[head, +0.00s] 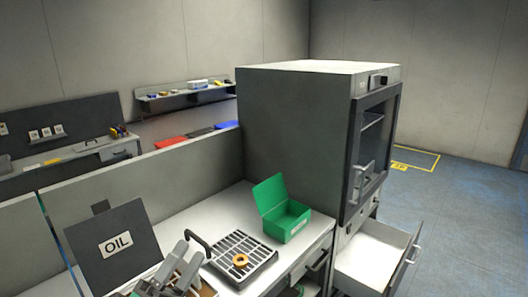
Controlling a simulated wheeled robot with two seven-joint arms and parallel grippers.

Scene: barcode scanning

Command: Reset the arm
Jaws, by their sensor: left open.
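My left gripper (182,262) shows at the bottom of the head view, left of centre. Its two grey fingers are apart and I see nothing held between them. It is in front of the dark panel marked OIL (118,243) and to the left of the dark slotted tray (246,254) on the bench. A yellow-brown ring (240,260) lies on the tray. My right gripper is not in view.
An open green box (287,222) stands on the bench (223,207) behind the tray. A tall grey cabinet (292,122) with a dark-framed door rises behind it. An open white drawer (371,257) juts out at the lower right. Blue floor (455,220) is clear further right.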

